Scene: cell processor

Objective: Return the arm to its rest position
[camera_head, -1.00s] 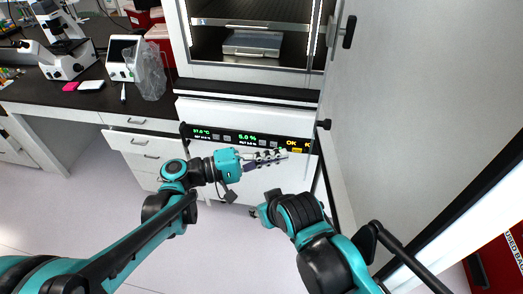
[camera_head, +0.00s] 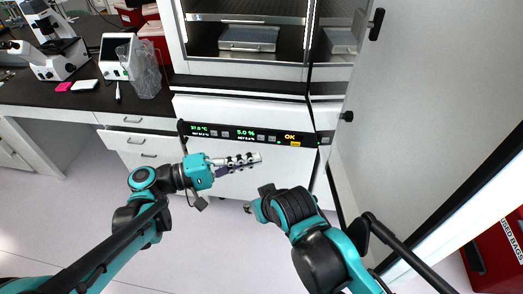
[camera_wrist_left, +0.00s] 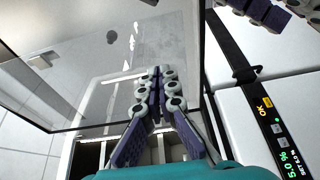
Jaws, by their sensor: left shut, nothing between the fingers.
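My left gripper (camera_head: 258,158) is shut and empty in the head view. It is in front of the white incubator front (camera_head: 222,112), just below its lit display strip (camera_head: 228,132). In the left wrist view its fingertips (camera_wrist_left: 160,76) are together, with a transparent panel (camera_wrist_left: 75,75) behind and to their left. My right arm comes in from the lower right, and its hand is folded so that its fingers are not clear.
The incubator chamber is open, with a metal box (camera_head: 248,38) on a shelf. A large white door (camera_head: 430,80) stands open at the right. A dark bench (camera_head: 40,100) with a microscope (camera_head: 50,45) is at the left. Open floor lies below.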

